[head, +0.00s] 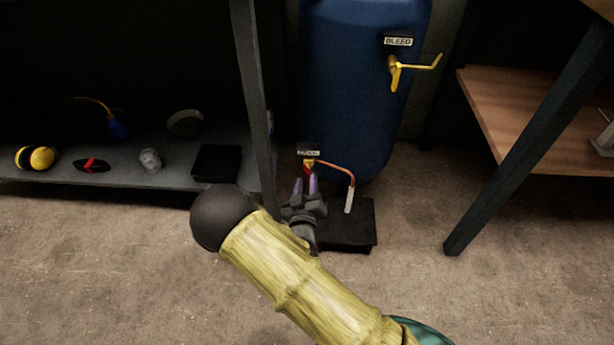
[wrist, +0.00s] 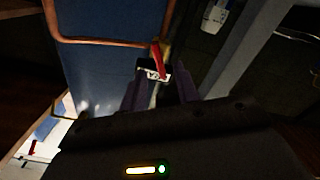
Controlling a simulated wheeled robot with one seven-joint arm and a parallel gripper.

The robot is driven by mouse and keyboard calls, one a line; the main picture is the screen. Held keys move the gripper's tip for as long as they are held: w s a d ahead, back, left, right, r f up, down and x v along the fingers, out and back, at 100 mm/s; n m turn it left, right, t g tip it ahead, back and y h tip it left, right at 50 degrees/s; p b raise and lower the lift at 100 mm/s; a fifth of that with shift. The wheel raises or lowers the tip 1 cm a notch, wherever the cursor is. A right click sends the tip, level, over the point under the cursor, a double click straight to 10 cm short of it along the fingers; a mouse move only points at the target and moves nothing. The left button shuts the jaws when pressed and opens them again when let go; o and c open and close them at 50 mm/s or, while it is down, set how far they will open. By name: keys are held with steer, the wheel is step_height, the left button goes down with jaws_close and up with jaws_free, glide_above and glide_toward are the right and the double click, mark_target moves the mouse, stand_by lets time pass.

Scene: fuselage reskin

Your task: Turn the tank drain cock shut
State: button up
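The blue tank (head: 350,90) stands upright at the centre back of the head view. Its drain cock (head: 309,164) sits low on the tank under a small white label (head: 308,153), with a red handle and a copper pipe (head: 340,167) bending right and down. The red handle (wrist: 158,60) shows in the wrist view in front of the label, around the gap between my fingertips. My gripper (head: 306,185) is just below the cock, its purple fingers apart. The gripper (wrist: 159,88) looks open in the wrist view; I cannot tell whether a finger touches the handle.
A yellow bleed cock (head: 394,72) is higher on the tank. A black box (head: 349,225) lies on the floor below the pipe. A grey shelf (head: 130,180) with several items is at left, its post (head: 252,90) close to my arm. A wooden bench (head: 520,110) is at right.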

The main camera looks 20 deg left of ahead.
mark_target(307, 174)
steer(key=b+x, duration=0.1)
steer(key=x, duration=0.4)
steer(key=shift+b, duration=0.35)
steer(key=shift+c, duration=0.4)
jaws_close()
